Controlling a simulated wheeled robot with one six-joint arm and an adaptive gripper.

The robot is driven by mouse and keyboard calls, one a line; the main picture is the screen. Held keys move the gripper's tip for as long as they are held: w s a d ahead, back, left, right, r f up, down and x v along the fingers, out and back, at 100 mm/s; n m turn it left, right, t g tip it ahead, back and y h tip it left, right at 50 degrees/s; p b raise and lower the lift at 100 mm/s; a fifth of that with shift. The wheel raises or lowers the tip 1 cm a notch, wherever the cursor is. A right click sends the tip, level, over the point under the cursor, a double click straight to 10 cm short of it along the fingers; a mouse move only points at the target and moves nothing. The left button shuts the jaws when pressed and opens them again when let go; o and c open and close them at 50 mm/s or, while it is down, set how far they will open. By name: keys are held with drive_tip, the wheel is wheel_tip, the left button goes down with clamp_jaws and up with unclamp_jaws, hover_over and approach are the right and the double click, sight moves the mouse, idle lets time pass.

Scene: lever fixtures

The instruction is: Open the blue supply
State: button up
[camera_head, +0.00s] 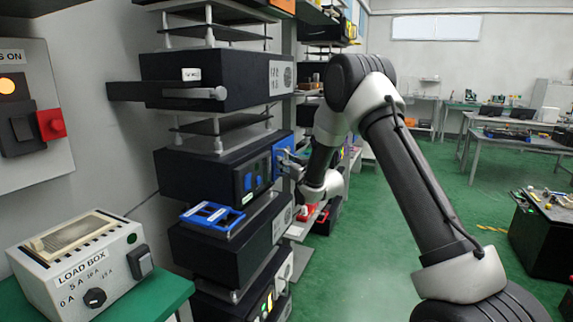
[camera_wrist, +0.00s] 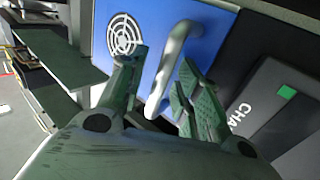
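The blue supply's front panel (camera_wrist: 158,32) fills the upper middle of the wrist view, with a round fan grille on its left. A grey curved handle (camera_wrist: 168,72) stands out from this panel. My gripper (camera_wrist: 160,78) is open, with one green finger on each side of the handle. I cannot tell whether either finger touches it. In the head view the blue panel (camera_head: 283,146) is a small patch at the right end of a black unit in the rack, and my gripper (camera_head: 292,160) is at it, small and partly hidden by my arm.
A black unit with a green square (camera_wrist: 286,91) lies right of the handle in the wrist view. Other black rack units (camera_head: 215,78) stand above and below. A load box (camera_head: 85,262) sits on a green bench at the left. Open green floor (camera_head: 385,255) lies to the right.

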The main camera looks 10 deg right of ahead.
drive_tip(key=shift+c, duration=0.4)
clamp_jaws()
drive_tip(key=s+d, duration=0.9)
drive_tip(key=d, duration=0.3)
drive_tip(key=shift+d, duration=0.15)
drive_tip(key=shift+o, duration=0.4)
unclamp_jaws()
